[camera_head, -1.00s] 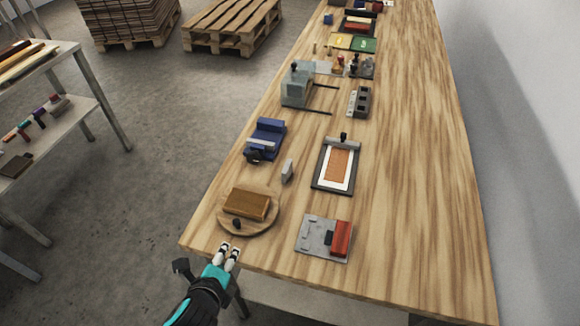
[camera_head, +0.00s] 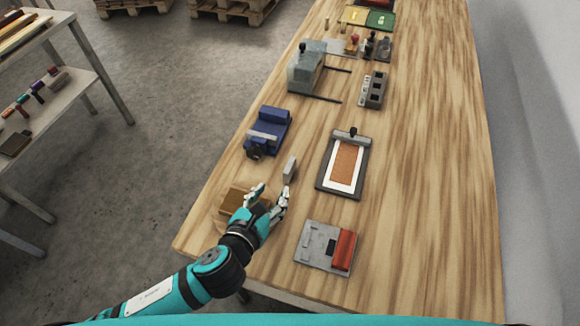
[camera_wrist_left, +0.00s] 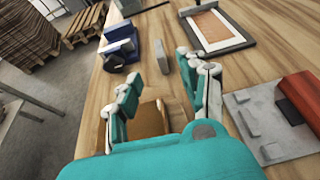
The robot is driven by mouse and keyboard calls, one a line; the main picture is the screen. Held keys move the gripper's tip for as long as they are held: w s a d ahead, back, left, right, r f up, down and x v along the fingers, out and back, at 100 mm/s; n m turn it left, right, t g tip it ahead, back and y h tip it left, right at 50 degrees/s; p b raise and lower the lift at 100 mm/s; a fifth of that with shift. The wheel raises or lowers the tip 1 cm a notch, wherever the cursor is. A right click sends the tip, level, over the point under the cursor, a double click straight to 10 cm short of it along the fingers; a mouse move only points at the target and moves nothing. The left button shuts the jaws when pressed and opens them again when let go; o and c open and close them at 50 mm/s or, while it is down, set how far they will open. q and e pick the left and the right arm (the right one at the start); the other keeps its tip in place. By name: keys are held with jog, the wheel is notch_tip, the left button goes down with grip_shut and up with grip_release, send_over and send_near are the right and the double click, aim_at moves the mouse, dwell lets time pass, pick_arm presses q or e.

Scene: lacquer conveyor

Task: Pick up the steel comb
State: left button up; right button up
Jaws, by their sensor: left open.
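The steel comb is most likely the small grey upright plate (camera_head: 290,168) standing on the wooden table, between the blue device and the brown block. In the left wrist view the grey plate (camera_wrist_left: 187,68) stands just beyond my fingertips, apart from them. My left gripper (camera_head: 270,190) is open and empty, with its fingers pointing toward the plate. It hangs over the brown block (camera_head: 234,200) on the round board, hiding much of both. In the left wrist view the open fingers (camera_wrist_left: 165,75) spread to either side of the brown block (camera_wrist_left: 152,119). My right gripper is not in view.
A grey plate with a red block (camera_head: 325,247) lies near the front. The table's right side (camera_head: 430,180) is clear.

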aim_at(289, 166)
pick_arm(q)
jog(key=x, duration=0.4)
jog(key=shift+w, duration=0.2)
jog(key=shift+p+x, duration=0.3)
jog(key=shift+x, duration=1.3)
jog(key=x, duration=0.4)
jog(key=shift+w+f+p, duration=0.1)
jog(key=shift+f+p, duration=0.1)
jog(key=shift+p, duration=0.15)
jog(key=shift+w+d+f, duration=0.1)
jog(key=shift+w, duration=0.1)
grip_shut()
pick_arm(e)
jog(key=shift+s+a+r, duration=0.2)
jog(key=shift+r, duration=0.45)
